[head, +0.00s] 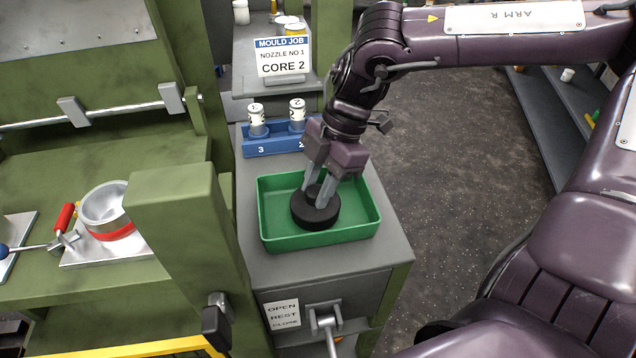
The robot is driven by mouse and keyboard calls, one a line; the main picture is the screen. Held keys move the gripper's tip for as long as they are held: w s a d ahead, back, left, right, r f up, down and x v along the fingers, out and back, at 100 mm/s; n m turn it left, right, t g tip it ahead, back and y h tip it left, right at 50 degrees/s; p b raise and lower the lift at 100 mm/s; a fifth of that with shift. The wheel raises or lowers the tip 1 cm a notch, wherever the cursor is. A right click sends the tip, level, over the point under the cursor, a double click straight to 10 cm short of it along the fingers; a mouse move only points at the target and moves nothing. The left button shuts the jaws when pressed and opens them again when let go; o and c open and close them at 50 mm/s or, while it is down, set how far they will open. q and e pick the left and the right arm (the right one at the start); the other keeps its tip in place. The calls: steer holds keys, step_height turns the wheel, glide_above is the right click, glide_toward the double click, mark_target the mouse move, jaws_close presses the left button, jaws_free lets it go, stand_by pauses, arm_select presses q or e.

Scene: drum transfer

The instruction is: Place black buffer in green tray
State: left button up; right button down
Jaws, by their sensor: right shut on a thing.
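The black buffer (315,213) is a round, dark disc with a raised knob on top. It is at the green tray (349,235), within its walls as seen from above. I cannot tell whether it touches the tray floor. My right gripper (321,192) reaches down from above and is shut on the buffer's knob, its two grey fingers on either side. The tray sits on a grey cabinet top. My left gripper is not in view.
A blue rack (262,149) with white-labelled cylinders stands behind the tray. A mould job sign (283,57) is farther back. A green machine post (183,235) rises close on the left. A lever (327,322) is on the cabinet front. Open floor lies right.

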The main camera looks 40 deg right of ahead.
steer(key=shift+f, duration=0.1)
steer(key=c, duration=1.1)
jaws_free()
steer(key=shift+r, duration=0.3)
steer(key=v, duration=1.1)
steer(key=shift+d+r, duration=0.15)
steer(key=shift+r, duration=0.2)
steer(key=shift+s, duration=0.1)
